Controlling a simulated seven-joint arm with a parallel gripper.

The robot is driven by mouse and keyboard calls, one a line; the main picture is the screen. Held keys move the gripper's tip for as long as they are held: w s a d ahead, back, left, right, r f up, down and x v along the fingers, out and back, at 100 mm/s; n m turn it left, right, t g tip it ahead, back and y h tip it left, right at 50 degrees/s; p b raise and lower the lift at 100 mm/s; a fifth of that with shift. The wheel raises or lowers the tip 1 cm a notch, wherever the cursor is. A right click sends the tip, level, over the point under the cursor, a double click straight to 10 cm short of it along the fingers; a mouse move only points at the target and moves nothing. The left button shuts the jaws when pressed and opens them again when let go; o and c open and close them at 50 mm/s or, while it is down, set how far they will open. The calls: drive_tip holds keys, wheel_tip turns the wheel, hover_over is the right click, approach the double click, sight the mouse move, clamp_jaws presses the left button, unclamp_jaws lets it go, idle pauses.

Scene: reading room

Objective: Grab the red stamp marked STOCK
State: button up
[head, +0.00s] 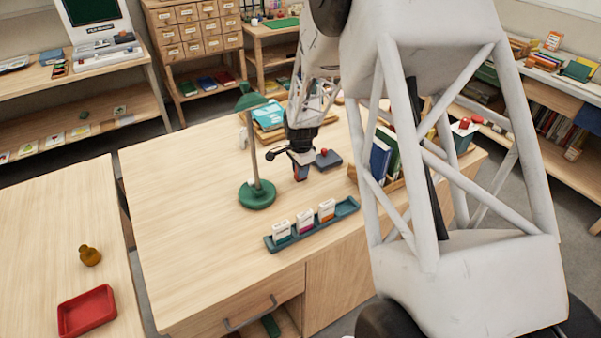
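My gripper (298,168) hangs over the middle desk, just right of the green lamp. A small blue-and-red piece (301,173) shows at its fingertips; I cannot tell whether it is held, or whether the fingers are open or shut. A dark slate block (328,161) with a red knob (324,152) lies on the desk just right of the gripper, close to it. Another red-topped item (464,124) shows at the teal box on the desk's right end. No STOCK marking is readable, so I cannot tell which thing is the red stamp.
The green lamp (257,194) stands close left of the gripper. A teal tray (343,209) with several small boxes lies in front. Books (380,158) stand in a wooden holder to the right. The desk's left part is clear. A red tray (87,311) lies on the left table.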

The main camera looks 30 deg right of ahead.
clamp_jaws()
drive_tip(key=shift+r, duration=0.1)
drive_tip(key=shift+r, duration=4.95)
